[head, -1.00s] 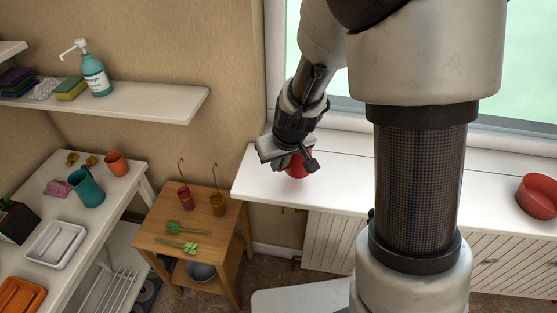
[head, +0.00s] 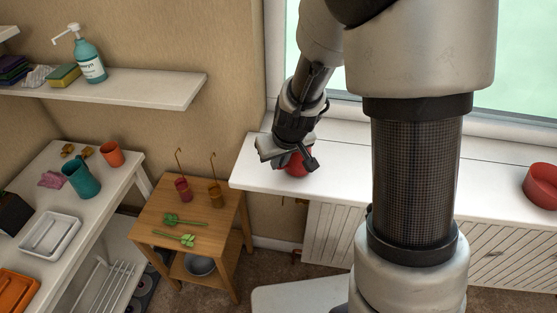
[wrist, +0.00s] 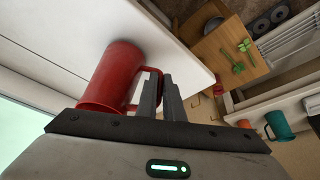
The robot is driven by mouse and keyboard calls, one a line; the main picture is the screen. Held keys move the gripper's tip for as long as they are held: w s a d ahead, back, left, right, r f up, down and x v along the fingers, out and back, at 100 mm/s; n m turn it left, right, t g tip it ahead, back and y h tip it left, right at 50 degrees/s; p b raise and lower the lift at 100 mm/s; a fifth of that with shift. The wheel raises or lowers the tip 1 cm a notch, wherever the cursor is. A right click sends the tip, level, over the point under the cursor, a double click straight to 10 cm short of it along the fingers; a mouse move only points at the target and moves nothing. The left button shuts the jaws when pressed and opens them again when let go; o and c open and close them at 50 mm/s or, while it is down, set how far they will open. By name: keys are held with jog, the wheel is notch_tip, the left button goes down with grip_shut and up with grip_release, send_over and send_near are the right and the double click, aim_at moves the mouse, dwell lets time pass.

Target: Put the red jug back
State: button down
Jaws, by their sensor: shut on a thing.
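The red jug (wrist: 112,78) shows in the wrist view with its handle between the two fingers of my gripper (wrist: 165,90). My gripper is shut on that handle. In the head view the jug (head: 297,163) is partly hidden behind my gripper (head: 300,158), over the left part of the white window sill (head: 258,178). I cannot tell for sure whether the jug's base touches the sill.
A red bowl (head: 542,186) stands at the sill's right end. A small wooden table (head: 160,222) with two small cups and green sprigs is left of the sill. A teal jug (head: 84,182) and an orange cup (head: 111,153) stand on the white counter (head: 128,178).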

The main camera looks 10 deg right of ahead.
jog(key=shift+f+b, duration=0.4)
jog(key=shift+f, duration=0.05)
jog(key=c, duration=1.3)
grip_release()
jog(key=shift+c, duration=0.2)
jog(key=shift+r, duration=0.1)
jog(key=p+v, duration=0.6)
jog(key=v, duration=0.2)
jog(key=shift+s+r, duration=0.2)
jog(key=shift+r, duration=0.2)
jog(key=shift+d, duration=0.1)
